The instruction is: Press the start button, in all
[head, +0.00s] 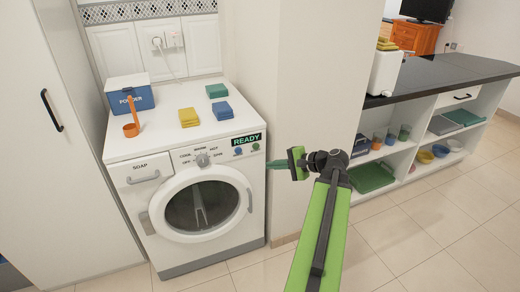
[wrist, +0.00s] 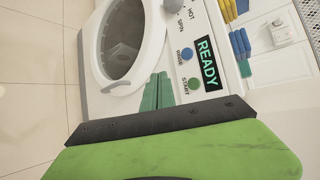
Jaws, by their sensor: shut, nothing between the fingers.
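The white washing machine (head: 150,235) stands at the left with its round door shut. Its display (head: 246,140) reads READY. The green start button (wrist: 194,85) is labelled START and sits beside the display; it also shows in the head view (head: 256,147). In the wrist view the fingertips (wrist: 158,76) lie beside the buttons. I cannot tell whether they touch the machine.
The dial (head: 202,159) and soap drawer (head: 145,174) are on the machine's front. A blue powder box (head: 130,96), an orange scoop (head: 131,128) and folded cloths (head: 189,117) lie on top. A wall stands right of the machine. The tiled floor in front is clear.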

